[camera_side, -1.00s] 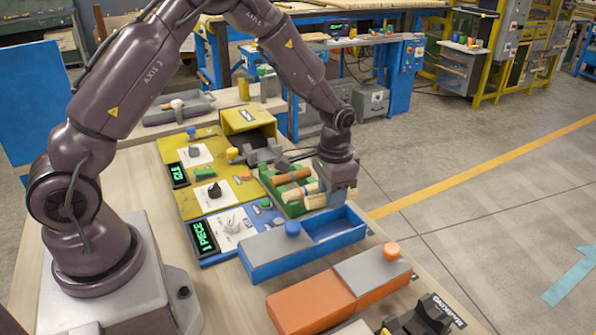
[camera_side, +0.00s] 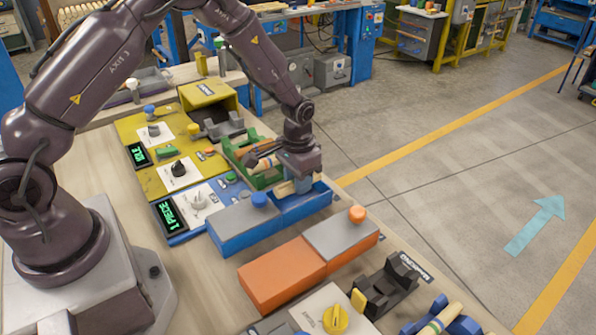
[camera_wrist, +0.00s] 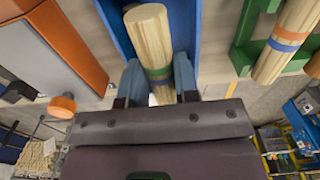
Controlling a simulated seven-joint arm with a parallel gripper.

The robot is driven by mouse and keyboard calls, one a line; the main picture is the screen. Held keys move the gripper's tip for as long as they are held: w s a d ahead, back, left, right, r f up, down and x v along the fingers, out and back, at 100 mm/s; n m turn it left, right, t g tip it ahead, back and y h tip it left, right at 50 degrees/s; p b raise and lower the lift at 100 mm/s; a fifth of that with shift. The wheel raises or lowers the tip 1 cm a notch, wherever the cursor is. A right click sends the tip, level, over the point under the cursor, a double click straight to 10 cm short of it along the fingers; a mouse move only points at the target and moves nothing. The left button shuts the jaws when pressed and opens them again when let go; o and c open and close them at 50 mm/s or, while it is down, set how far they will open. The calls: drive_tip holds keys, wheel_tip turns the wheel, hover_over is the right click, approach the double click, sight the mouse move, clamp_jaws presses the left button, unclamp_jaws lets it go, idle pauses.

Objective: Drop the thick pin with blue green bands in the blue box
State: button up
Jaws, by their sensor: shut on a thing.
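My gripper (camera_wrist: 158,85) is shut on a thick light-wood pin (camera_wrist: 149,35) with green and blue bands, which are close to the fingers in the wrist view. The blue box (camera_side: 318,203) is below the pin; the pin is over its open compartment in the side view. The box's walls (camera_wrist: 112,22) show on both sides of the pin in the wrist view. In the side view my gripper (camera_side: 290,186) partly hides the pin and the compartment. I cannot tell whether the pin touches the box.
The blue box's grey lid (camera_side: 238,216) with a blue knob covers its left part. A green rack (camera_side: 265,178) behind holds other banded pins (camera_wrist: 283,45). An orange box (camera_side: 283,274) with a half lid stands in front.

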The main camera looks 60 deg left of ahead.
drive_tip(key=shift+f, duration=0.25)
drive_tip(key=o, duration=1)
drive_tip(key=shift+r, duration=3.05)
drive_tip(key=s+g, duration=0.1)
drive_tip(key=s, duration=0.2)
drive_tip(key=shift+d, duration=0.1)
drive_tip(key=s+d+r+t, duration=0.1)
drive_tip(key=s+r+t, duration=0.1)
drive_tip(key=s+r, duration=0.4)
drive_tip(key=s+d+r+t, duration=0.1)
drive_tip(key=s+r+t, duration=0.1)
drive_tip(key=s+r, duration=0.5)
drive_tip(key=s+r+t, duration=0.2)
drive_tip(key=s+r, duration=0.5)
drive_tip(key=r, duration=0.4)
drive_tip(key=shift+s+d+t, duration=0.1)
drive_tip(key=shift+d+t, duration=0.2)
drive_tip(key=shift+d, duration=0.1)
